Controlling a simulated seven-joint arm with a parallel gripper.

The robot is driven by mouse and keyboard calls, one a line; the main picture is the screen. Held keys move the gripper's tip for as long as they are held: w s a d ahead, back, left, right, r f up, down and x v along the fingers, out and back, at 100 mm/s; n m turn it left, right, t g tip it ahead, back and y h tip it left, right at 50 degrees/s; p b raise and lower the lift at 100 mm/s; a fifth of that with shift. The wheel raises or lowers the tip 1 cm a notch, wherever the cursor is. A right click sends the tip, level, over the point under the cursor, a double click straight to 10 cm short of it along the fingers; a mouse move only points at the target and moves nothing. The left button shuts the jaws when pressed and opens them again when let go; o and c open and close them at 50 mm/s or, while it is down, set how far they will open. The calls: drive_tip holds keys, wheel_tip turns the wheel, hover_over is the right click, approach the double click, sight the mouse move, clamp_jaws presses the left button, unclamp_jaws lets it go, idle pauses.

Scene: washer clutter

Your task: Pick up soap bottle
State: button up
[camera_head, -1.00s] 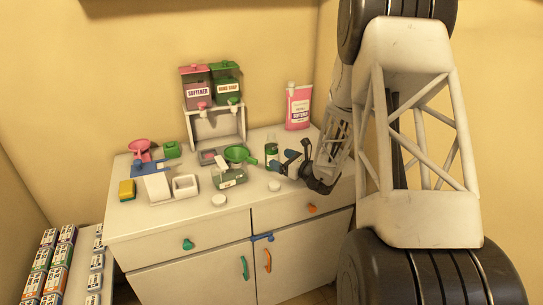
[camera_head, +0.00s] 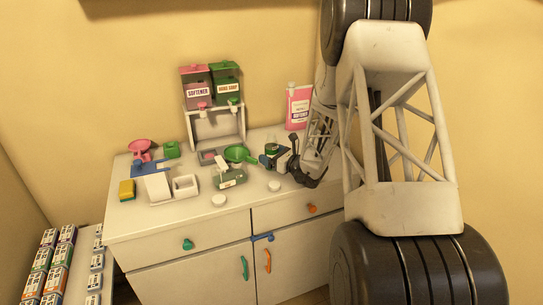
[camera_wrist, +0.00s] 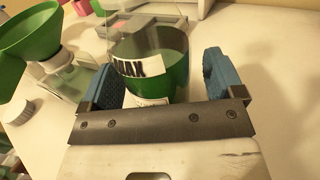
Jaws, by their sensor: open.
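A clear bottle with green liquid and a white label (camera_wrist: 150,65) stands upright on the counter. In the wrist view it is between the two blue finger pads of my gripper (camera_wrist: 165,82), which is open around it. I see no clear contact on either side. I cannot tell which one is the soap bottle.
A green funnel (camera_head: 238,154) is close to the left. White caps (camera_head: 219,200) lie near the front edge. A dispenser stand (camera_head: 215,123) and a pink softener container (camera_head: 298,107) stand behind. The counter's front left (camera_head: 150,220) is clear.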

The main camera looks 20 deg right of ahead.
sight(277, 149)
idle(0.3)
drive_tip(key=c, duration=1.2)
drive_tip(key=shift+o, duration=0.2)
drive_tip(key=shift+r, duration=0.15)
drive_tip(key=shift+r, duration=0.8)
drive_tip(key=shift+s+r, duration=0.15)
drive_tip(key=shift+r, duration=0.8)
drive_tip(key=s+a+r, duration=0.1)
drive_tip(key=s+a, duration=0.2)
drive_tip(key=s, duration=1.2)
drive_tip(key=shift+s, duration=0.2)
drive_tip(key=shift+a+r, duration=0.1)
